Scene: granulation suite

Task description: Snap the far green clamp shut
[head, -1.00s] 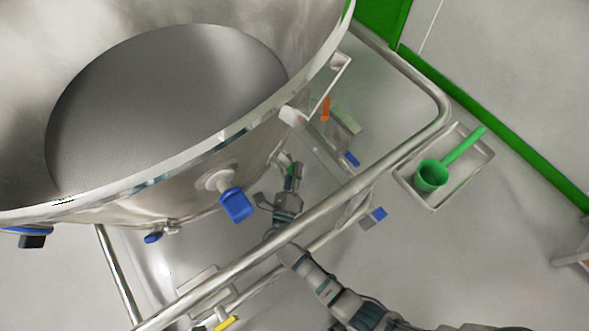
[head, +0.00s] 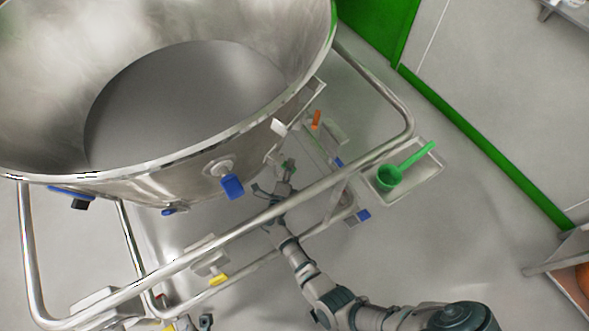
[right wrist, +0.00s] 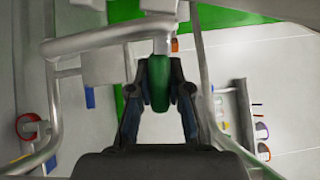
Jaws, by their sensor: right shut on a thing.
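The green clamp (right wrist: 157,82) shows in the right wrist view as a rounded green lever under a metal pipe. It sits between the two dark fingers of my right gripper (right wrist: 158,95), which is shut on it. In the head view my right gripper (head: 274,188) is under the rim of the steel bowl (head: 150,165), beside its lower wall and behind the frame rail. The clamp is too small and covered there to make out clearly. Whether its lever is fully closed I cannot tell. My left gripper is not in view.
A steel tube rail (head: 330,180) runs around the bowl, crossing in front of my right arm. A blue-handled valve (head: 232,186) sticks out left of the gripper. A tray (head: 425,180) with a green scoop (head: 389,177) is at the right. Open floor lies beyond it.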

